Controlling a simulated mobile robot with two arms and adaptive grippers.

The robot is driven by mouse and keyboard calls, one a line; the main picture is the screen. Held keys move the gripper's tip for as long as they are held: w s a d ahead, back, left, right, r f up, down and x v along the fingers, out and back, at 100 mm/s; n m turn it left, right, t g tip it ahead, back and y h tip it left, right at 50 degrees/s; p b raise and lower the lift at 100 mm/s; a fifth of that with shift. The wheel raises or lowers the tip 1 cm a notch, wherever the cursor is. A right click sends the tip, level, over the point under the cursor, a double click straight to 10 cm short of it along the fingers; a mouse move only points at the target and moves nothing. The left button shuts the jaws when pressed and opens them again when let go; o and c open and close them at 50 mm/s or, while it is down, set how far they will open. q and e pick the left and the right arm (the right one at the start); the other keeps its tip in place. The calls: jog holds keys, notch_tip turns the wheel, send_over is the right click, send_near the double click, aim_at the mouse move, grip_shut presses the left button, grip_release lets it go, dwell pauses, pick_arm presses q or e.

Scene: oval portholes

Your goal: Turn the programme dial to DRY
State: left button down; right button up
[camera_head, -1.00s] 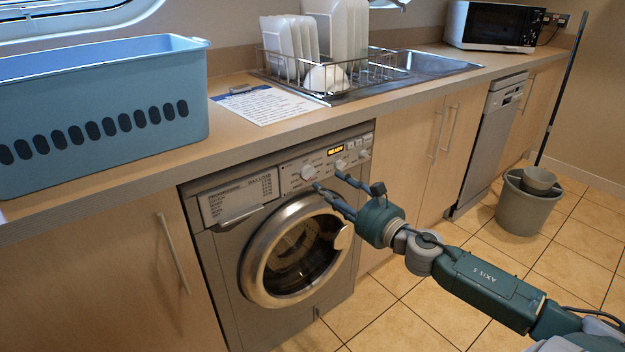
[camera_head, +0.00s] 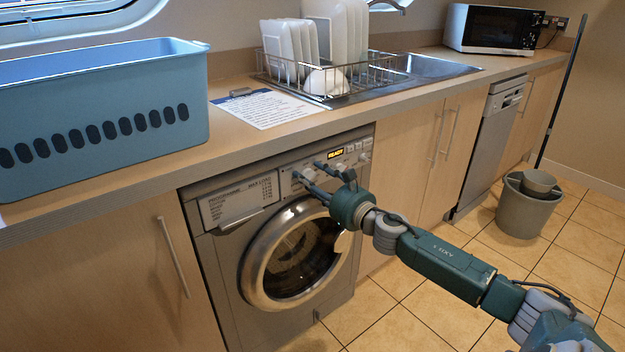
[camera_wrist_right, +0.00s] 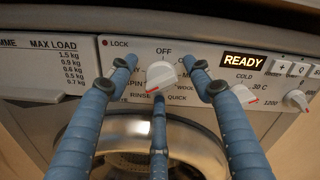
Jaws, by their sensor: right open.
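The programme dial (camera_wrist_right: 161,76) is a white knob on the washing machine's front panel (camera_head: 290,182). In the right wrist view OFF is printed above it, with SPIN, RINSE, QUICK and part of WOOL around it. A red mark shows at its lower left end. I cannot read DRY; fingers cover some labels. My right gripper (camera_head: 312,172) is open in front of the dial. In the wrist view two fingers flank the dial and the third is below it. I cannot tell whether any finger touches it. My left gripper is not in view.
A lit READY display (camera_wrist_right: 244,61) and two smaller knobs (camera_wrist_right: 243,96) (camera_wrist_right: 297,100) are right of the dial. The round door (camera_head: 294,255) is below. The counter (camera_head: 235,145) overhangs the panel, holding a blue basket (camera_head: 100,105), a printed sheet (camera_head: 268,108) and a dish rack (camera_head: 385,72).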

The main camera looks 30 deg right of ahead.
jog(key=shift+c, duration=0.2)
jog(key=c, duration=1.1)
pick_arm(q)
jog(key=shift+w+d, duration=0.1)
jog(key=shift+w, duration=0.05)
pick_arm(e)
jog(key=shift+r+m, duration=0.1)
jog(key=shift+m, duration=0.2)
